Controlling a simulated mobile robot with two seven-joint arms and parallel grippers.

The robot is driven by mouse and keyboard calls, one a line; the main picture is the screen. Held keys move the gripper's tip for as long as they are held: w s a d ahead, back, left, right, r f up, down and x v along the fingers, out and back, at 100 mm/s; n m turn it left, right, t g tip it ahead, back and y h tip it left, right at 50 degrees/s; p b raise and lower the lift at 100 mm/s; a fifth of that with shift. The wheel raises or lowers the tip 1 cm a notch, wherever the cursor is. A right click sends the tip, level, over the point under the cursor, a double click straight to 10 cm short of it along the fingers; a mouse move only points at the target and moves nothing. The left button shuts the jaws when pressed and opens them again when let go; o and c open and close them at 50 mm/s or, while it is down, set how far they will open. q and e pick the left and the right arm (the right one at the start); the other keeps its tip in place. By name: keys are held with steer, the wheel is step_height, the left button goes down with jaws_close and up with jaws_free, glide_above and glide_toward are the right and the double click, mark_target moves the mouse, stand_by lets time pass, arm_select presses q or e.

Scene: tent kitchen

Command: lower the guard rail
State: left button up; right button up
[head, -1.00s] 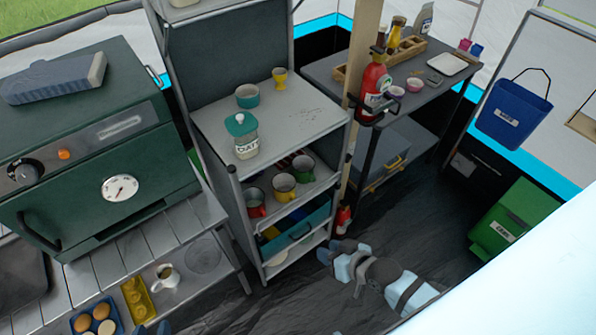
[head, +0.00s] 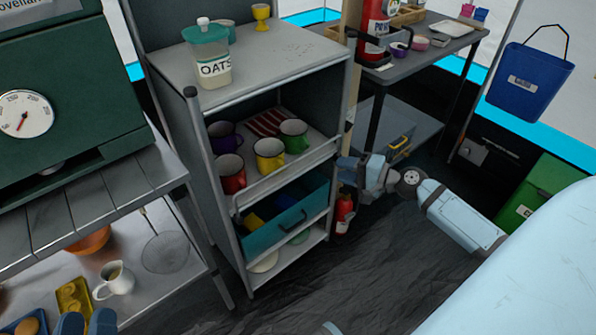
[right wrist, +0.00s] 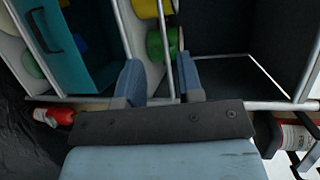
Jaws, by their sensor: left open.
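The guard rail (head: 312,156) is a thin pale bar across the front of the mug shelf on the grey shelf unit (head: 225,235). It stands raised above the shelf's front edge, in front of several mugs. My right gripper (head: 350,166) is at the rail's right end, with its fingers partly hard to make out in the head view. In the right wrist view, my right gripper (right wrist: 160,84) has its blue fingers apart. A thin bar, seemingly the guard rail (right wrist: 163,60), runs between them; contact is unclear. My left gripper (head: 86,323) is open at the bottom left, largely cut off.
A teal drawer (head: 310,205) sits below the mug shelf. A red extinguisher (head: 343,212) stands beside the unit, close to my right gripper. An oats jar (head: 208,62) is on top. A slatted table (head: 90,210) stands left. Dark floor in front is clear.

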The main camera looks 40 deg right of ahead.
mark_target(298, 160)
steer(key=x, duration=1.3)
steer(key=shift+w+a+b, duration=0.2)
steer(key=shift+w+b, duration=0.15)
steer(key=shift+b, duration=0.05)
steer(key=shift+r, duration=0.1)
jaws_close()
